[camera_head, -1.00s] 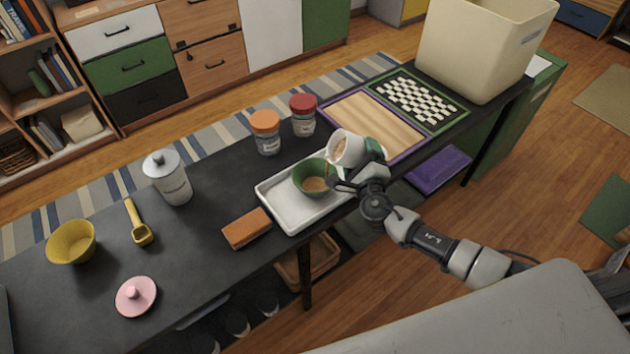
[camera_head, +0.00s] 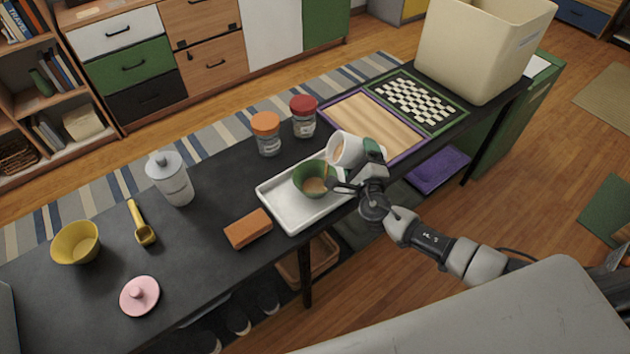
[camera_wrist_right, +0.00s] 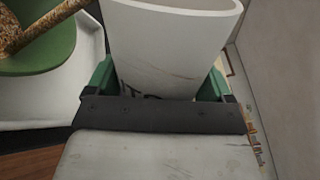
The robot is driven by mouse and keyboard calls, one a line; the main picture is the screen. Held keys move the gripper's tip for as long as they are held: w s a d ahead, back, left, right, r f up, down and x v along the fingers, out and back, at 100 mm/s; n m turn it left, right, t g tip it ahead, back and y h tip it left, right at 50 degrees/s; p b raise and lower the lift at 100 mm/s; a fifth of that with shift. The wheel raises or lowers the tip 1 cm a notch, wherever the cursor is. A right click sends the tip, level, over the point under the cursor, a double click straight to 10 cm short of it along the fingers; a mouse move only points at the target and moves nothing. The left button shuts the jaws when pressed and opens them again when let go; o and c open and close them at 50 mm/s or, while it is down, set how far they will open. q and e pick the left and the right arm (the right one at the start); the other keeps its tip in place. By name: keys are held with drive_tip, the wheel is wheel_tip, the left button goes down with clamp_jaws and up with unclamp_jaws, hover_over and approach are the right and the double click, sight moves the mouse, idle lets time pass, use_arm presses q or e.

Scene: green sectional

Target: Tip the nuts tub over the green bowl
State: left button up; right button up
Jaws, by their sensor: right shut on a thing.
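The white nuts tub (camera_head: 346,149) is tilted with its mouth toward the left, above the right side of the green bowl (camera_head: 307,173). A thin brown stream runs from its mouth down into the bowl, where brown contents (camera_head: 315,186) show. My right gripper (camera_head: 368,160) is shut on the tub. In the right wrist view the tub (camera_wrist_right: 170,50) sits between the green fingers (camera_wrist_right: 158,85), and the brown stream (camera_wrist_right: 40,28) falls over the green bowl (camera_wrist_right: 45,55) at upper left. My left gripper is not in view.
The bowl stands on a white tray (camera_head: 289,217). An orange-lidded jar (camera_head: 267,143) and a red-lidded jar (camera_head: 304,127) stand behind it. A brown block (camera_head: 248,229), white bottle (camera_head: 170,180), yellow scoop (camera_head: 140,225), yellow bowl (camera_head: 76,243) and pink lid (camera_head: 140,296) lie left.

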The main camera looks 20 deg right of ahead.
drive_tip(key=shift+r, duration=0.1)
idle(0.4)
drive_tip(key=shift+p, duration=0.35)
drive_tip(key=shift+r, duration=0.1)
drive_tip(key=shift+r+n+p, duration=0.1)
drive_tip(key=shift+n+p, duration=0.3)
idle(0.6)
drive_tip(key=shift+r+p, duration=0.15)
drive_tip(key=shift+p, duration=0.25)
drive_tip(key=shift+r+n+p, duration=0.1)
drive_tip(key=shift+n+p, duration=0.2)
drive_tip(key=shift+p, duration=0.05)
idle(0.6)
